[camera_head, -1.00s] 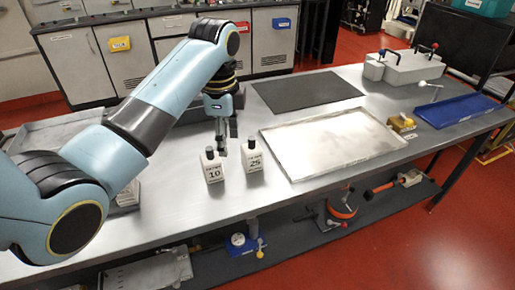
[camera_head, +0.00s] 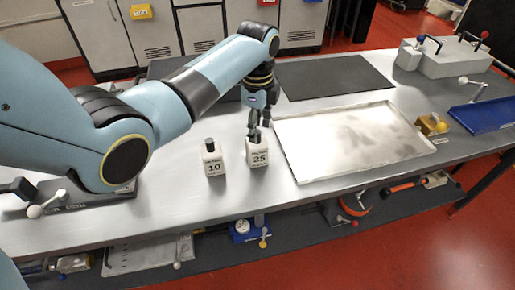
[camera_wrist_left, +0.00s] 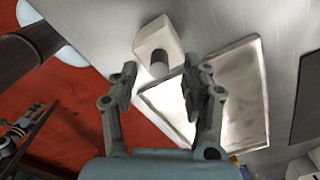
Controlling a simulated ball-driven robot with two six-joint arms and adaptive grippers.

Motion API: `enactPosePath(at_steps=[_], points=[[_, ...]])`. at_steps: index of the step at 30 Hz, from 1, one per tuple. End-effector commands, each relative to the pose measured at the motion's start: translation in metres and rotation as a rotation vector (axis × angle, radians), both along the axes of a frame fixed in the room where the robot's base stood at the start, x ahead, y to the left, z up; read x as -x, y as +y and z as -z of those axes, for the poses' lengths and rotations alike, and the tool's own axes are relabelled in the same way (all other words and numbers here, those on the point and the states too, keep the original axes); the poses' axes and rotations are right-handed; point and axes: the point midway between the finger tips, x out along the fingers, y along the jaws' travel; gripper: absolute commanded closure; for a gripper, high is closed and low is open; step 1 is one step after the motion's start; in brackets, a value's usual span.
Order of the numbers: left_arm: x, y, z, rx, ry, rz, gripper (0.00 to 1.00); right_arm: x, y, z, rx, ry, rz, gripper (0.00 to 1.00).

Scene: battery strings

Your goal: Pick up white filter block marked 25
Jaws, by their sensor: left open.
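The white filter block marked 25 (camera_head: 258,156) stands upright on the metal bench, left of the shallow metal tray (camera_head: 290,170). The white block marked 10 (camera_head: 214,163) stands just left of it. My left gripper (camera_head: 261,124) points down at the top of block 25, and its fingers overlap the top of the block in the head view. In the left wrist view the gripper (camera_wrist_left: 158,84) is open, with a white block (camera_wrist_left: 158,36) and its dark cap ahead between the spread fingertips. I cannot tell whether a finger touches it. My right gripper is not in view.
A dark mat (camera_head: 335,78) lies behind the tray. A yellow piece (camera_head: 432,124), a blue tray (camera_head: 484,116) and a grey fixture with black handles (camera_head: 455,60) are at the right. A lower shelf (camera_head: 300,226) holds tools. Bare bench lies in front of the blocks.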

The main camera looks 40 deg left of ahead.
Motion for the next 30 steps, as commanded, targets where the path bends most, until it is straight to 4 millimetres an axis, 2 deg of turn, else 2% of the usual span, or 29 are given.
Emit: enactPosePath(at_steps=[1, 4, 12, 18, 23, 30], points=[[0.001, 0.000, 0.008, 0.001, 0.003, 0.000, 0.52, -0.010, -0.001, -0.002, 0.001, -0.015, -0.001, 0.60], [0.000, 0.000, 0.020, 0.000, 0.001, 0.000, 0.52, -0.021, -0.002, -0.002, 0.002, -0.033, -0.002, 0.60], [0.000, 0.000, 0.024, 0.000, -0.001, 0.001, 0.52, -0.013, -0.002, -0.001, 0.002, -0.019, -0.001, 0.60], [0.000, 0.000, 0.024, 0.000, -0.001, 0.001, 0.77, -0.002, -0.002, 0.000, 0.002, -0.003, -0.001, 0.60], [0.000, 0.000, 0.024, 0.000, -0.001, 0.000, 0.98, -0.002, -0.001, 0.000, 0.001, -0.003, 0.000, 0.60], [0.000, 0.000, 0.024, 0.000, -0.001, 0.000, 1.00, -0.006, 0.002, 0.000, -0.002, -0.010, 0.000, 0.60]])
